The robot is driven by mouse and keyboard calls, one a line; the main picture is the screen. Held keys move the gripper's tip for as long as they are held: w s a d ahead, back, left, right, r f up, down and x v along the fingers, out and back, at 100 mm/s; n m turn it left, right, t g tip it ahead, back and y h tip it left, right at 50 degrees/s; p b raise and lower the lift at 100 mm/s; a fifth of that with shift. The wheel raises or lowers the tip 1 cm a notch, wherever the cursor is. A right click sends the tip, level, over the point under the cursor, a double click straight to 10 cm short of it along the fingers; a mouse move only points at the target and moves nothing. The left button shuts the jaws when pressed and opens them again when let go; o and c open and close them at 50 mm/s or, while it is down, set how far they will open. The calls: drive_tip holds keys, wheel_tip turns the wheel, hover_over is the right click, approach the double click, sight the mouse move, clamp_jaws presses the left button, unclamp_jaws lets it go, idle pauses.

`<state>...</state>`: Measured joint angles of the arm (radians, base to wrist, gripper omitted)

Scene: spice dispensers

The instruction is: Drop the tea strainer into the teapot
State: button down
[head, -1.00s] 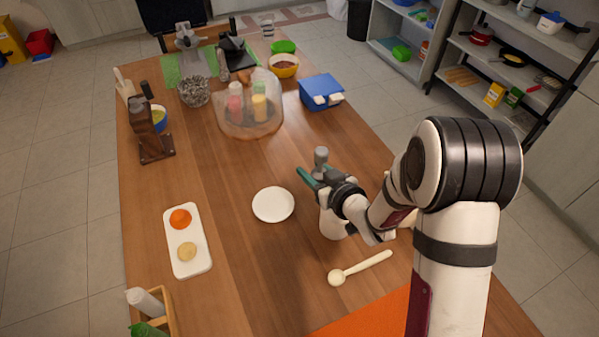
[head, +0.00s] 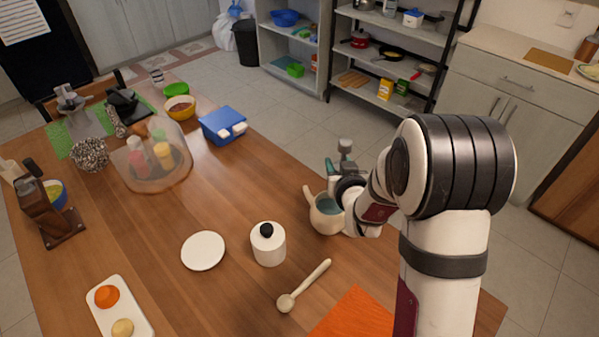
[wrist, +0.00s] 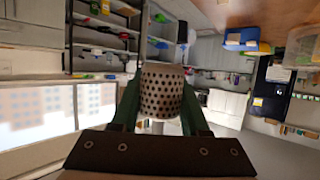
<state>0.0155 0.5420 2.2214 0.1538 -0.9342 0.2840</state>
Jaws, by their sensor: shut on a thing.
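The tea strainer, a grey perforated metal cup, is held in my gripper (head: 340,166). It shows small in the head view (head: 345,148) and large in the wrist view (wrist: 162,92), between the two green fingers of my gripper (wrist: 161,108). The cream teapot (head: 322,216) stands on the table, its open top showing a blue-green inside and its spout to the left. My gripper and the strainer are raised near and above the teapot's far side. My wrist hides the teapot's right part. Whether the strainer is directly over the opening is unclear.
A white canister with a black knob (head: 268,247) stands left of the teapot. A white plate (head: 203,251), a cream spoon (head: 303,287) and an orange mat (head: 355,315) lie nearby. A blue box (head: 222,126) and a clear dome (head: 152,165) stand farther back.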

wheel_tip(320, 180, down, 6)
drive_tip(key=shift+d+r, duration=0.1)
drive_tip(key=shift+c, duration=1.6)
unclamp_jaws()
drive_tip(key=v, duration=0.7)
drive_tip(key=shift+s, duration=0.3)
